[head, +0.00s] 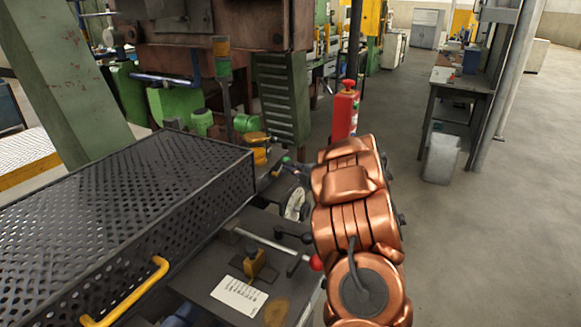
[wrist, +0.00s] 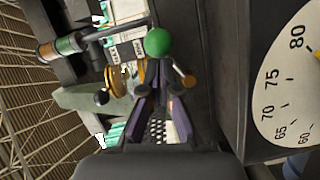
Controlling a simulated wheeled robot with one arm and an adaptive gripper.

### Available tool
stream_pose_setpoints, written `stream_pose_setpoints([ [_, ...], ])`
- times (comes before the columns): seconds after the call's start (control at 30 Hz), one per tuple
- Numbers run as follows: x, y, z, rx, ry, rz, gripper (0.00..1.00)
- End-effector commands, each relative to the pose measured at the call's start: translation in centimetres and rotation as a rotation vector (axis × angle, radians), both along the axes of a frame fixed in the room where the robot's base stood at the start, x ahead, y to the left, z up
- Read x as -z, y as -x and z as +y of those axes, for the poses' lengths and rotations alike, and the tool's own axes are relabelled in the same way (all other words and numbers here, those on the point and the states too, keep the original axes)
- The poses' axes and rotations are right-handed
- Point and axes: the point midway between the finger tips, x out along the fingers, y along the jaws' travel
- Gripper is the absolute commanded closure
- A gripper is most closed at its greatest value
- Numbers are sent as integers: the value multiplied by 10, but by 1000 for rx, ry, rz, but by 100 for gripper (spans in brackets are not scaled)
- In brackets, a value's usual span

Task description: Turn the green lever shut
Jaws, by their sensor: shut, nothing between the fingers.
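The green lever shows as a round green knob (wrist: 158,42) in the upper middle of the wrist view. Its shaft is hard to make out. My gripper (wrist: 159,92) is shut and empty, its dark fingers pointing up the picture toward the knob. The knob appears just beyond the fingertips; whether they touch I cannot tell. In the head view a small green spot (head: 286,159) beside my copper arm may be the same knob. My gripper cannot be made out clearly there, behind the arm.
A white dial (wrist: 285,85) stands right of my gripper. An amber knob (wrist: 188,82) and a black knob (wrist: 101,97) flank the fingers. In the head view, a perforated black cover (head: 120,200) lies left, a red-knobbed lever (head: 316,263) is near my arm, and floor is free at right.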

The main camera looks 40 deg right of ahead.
Motion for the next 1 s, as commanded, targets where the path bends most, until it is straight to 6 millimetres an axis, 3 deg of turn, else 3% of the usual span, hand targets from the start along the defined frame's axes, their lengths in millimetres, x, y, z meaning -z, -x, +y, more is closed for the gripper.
stream_pose_setpoints([
  [0.4, -1, 0, -1, 0, -7, 1, 100],
  [0.87, 5, -3, -9, -1, -180, 52, 100],
  [1.0, 14, -4, -12, 0, -235, 71, 100],
])
